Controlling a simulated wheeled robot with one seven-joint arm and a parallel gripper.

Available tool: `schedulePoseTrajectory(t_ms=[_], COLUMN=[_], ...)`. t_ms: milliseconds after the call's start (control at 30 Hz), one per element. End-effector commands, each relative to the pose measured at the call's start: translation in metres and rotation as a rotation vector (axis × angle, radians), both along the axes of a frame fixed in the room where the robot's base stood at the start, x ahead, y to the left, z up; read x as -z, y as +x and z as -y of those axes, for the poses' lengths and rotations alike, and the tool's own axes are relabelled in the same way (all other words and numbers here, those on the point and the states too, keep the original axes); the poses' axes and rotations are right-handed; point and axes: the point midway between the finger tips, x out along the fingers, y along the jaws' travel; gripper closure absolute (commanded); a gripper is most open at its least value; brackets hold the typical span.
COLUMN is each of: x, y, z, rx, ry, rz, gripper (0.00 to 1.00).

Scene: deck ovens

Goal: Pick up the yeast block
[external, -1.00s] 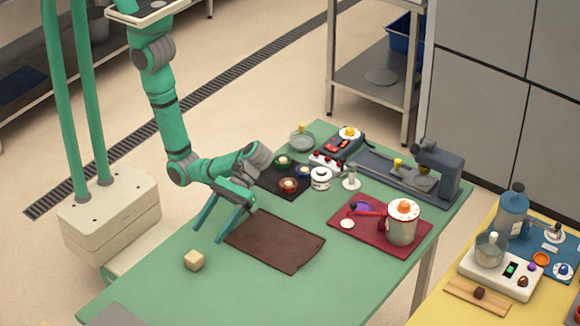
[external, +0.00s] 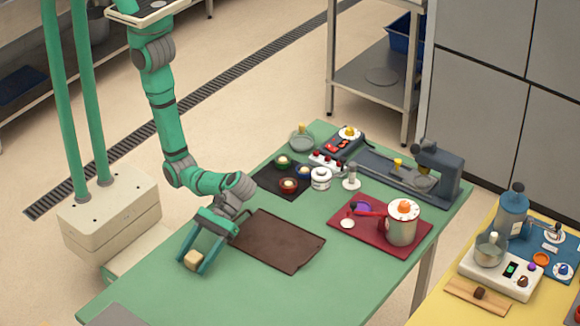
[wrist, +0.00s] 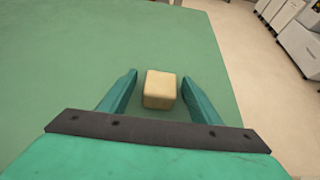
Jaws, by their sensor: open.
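The yeast block is a small beige cube (external: 193,260) on the green table near its left edge. In the wrist view the yeast block (wrist: 160,90) sits between the fingertips, with a gap to each finger. My gripper (external: 192,267) is open, its two green fingers reaching down on either side of the block. My gripper also shows in the wrist view (wrist: 158,82), with the block a little nearer the right finger. The block rests on the table and is not gripped.
A brown mat (external: 278,241) lies just right of my gripper. A dark mat with small bowls (external: 266,178), a white jar (external: 321,178) and a red tray (external: 345,238) with a metal pot (external: 401,226) stand farther back. The green table (external: 150,285) around the block is clear.

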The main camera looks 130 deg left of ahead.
Motion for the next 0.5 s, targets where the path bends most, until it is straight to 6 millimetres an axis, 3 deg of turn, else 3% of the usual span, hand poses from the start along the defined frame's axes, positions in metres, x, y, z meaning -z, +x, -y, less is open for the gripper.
schedulePoseTrajectory(t_ms=[200, 267, 400, 500], x=[0.0005, 0.0004, 0.0005, 0.0003], y=[-0.0001, -0.0001, -0.0001, -0.0001], z=[0.0007, 0.0006, 0.0004, 0.0004], rx=[0.0, 0.0, 0.0, 0.0], ry=[0.0, 0.0, 0.0, 0.0], rz=[0.0, 0.0, 0.0, 0.0], gripper=[0.42, 0.54, 0.88, 0.88])
